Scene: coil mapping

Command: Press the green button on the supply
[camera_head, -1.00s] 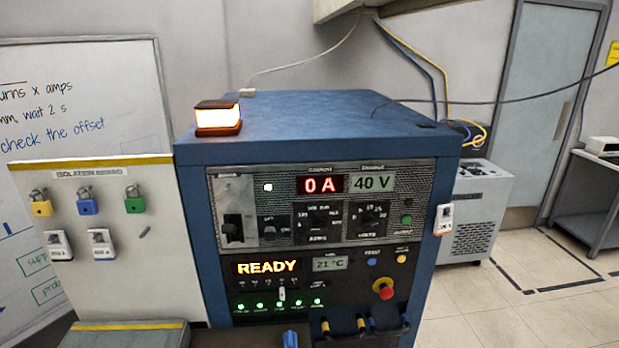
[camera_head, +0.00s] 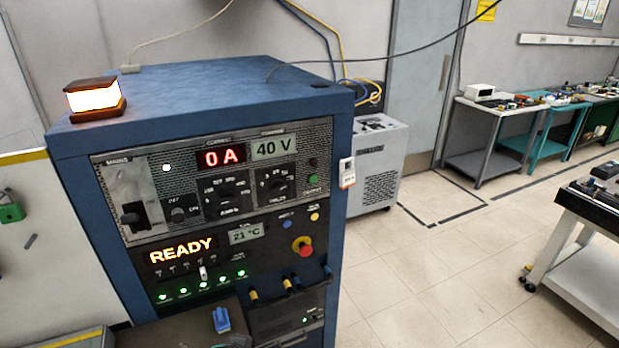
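The supply (camera_head: 200,92) is a blue cabinet with a dark front panel, left of centre in the head view. Its displays read 0 A, 40 V, READY and 21 °C. The green button (camera_head: 312,179) is small and round, at the right end of the upper panel by the OUTPUT label. A small dark red round part (camera_head: 313,163) sits just above it. Nothing covers the button. Neither of my grippers is in view.
A red knob (camera_head: 302,245) sticks out of the lower panel. Several plugs and a grey ledge with a blue item (camera_head: 221,319) are below. A wheeled cart (camera_head: 590,260) stands at right. The floor between it and the supply is clear.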

